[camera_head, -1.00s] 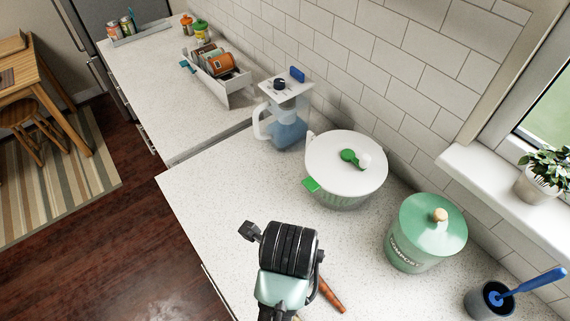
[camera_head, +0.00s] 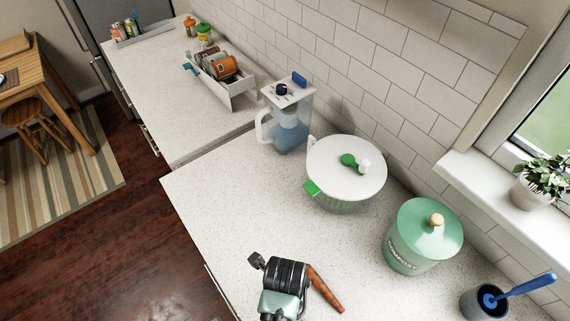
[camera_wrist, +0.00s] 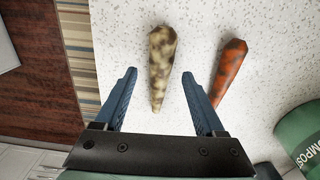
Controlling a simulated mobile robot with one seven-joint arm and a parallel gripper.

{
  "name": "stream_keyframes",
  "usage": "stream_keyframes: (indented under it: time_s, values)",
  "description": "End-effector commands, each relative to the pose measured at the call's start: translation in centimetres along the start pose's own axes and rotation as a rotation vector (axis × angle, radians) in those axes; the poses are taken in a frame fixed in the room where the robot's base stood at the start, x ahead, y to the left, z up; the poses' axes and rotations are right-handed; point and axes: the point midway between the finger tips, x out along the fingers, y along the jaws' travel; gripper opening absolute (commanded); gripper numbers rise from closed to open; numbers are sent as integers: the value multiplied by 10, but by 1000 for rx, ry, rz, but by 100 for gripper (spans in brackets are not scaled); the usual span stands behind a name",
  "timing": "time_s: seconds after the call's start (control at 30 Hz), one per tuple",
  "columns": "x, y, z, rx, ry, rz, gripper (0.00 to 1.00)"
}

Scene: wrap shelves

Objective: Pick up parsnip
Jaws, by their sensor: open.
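The parsnip, a mottled cream-and-brown tapered root (camera_wrist: 161,52), lies on the speckled counter in the wrist view, with its thick end up and its thin tip pointing down the picture. My gripper (camera_wrist: 159,73) is open, with its blue fingers spread to the left and right of the parsnip's lower part. Neither finger appears to touch it. In the head view my wrist hides the parsnip and the fingers.
An orange-brown carrot (camera_wrist: 230,70) lies just right of the right finger; it also shows in the head view (camera_head: 325,288). Counter (camera_head: 225,190) to the left is clear.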

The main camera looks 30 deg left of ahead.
Motion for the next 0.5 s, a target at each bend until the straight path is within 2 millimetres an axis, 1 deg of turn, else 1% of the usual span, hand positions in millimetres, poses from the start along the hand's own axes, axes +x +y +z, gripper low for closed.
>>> stream_keyframes:
  time_s: [0.1, 0.2, 0.47, 0.5]
  values:
    - [14, 0, 0, 0, 2, 2, 72]
    - [22, 0, 0, 0, 1, 1, 72]
    - [26, 0, 0, 0, -1, -1, 72]
    - [25, 0, 0, 1, -1, -1, 70]
